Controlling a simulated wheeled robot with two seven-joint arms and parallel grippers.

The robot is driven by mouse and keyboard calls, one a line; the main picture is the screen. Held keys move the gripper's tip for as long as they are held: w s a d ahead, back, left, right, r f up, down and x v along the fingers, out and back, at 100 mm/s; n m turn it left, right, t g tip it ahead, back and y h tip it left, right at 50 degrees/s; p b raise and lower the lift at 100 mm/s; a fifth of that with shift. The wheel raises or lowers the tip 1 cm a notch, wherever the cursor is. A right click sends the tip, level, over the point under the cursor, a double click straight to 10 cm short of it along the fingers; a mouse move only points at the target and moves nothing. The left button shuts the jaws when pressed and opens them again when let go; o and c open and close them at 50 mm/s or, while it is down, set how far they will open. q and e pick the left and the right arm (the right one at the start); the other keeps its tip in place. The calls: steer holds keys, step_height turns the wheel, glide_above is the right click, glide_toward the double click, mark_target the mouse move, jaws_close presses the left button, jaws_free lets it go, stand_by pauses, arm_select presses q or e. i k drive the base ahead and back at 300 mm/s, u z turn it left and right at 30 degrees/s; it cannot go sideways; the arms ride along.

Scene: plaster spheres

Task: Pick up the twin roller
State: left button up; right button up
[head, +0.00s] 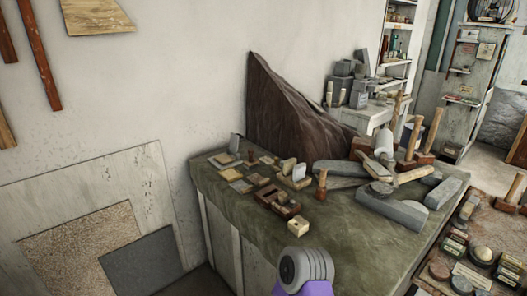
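I cannot pick out the twin roller with certainty among the tools crowded on the green-grey stone bench (228,197). A pale upright cylinder (384,138) stands among the wooden-handled mallets at the bench's right rear. A grey ribbed rounded part with purple below it shows at the bottom edge of the head view, in front of the bench; it may be part of my own arm, and I cannot tell for sure. No gripper fingers of mine show in the head view.
A dark brown rock slab (290,105) leans on the wall behind the bench. Small blocks and tiles cover the bench's left rear. A grey stone block (392,208) lies at its right. A lower surface at the right holds tins and stones. The bench's front middle is clear.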

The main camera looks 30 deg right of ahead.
mark_target(252, 163)
steer(key=z, duration=0.55)
steer(key=i, duration=0.9)
steer(key=z, duration=0.55)
